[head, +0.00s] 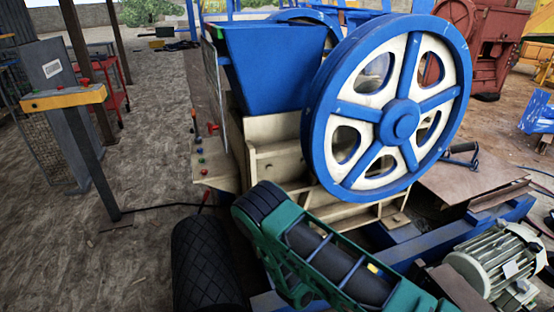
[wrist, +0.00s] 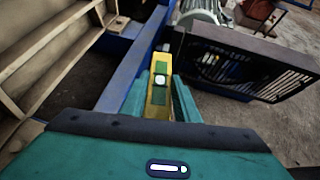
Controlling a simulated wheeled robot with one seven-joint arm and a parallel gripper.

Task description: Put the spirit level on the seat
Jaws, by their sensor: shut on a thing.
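My gripper (wrist: 159,92) is in the wrist view, its two teal fingers closed on either side of a spirit level (wrist: 159,97). The level is a yellow bar with green patches and a pale round spot, pointing away from the gripper between the fingers. The level appears to be held over or near a blue beam; the gap below it is hard to judge. In the head view my gripper and the level cannot be made out beyond my green arm. I cannot tell which surface is the seat.
The jaw crusher has a large blue-and-cream flywheel (head: 400,120) and a blue hopper (head: 270,68). A grey motor (head: 497,256) stands at lower right.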

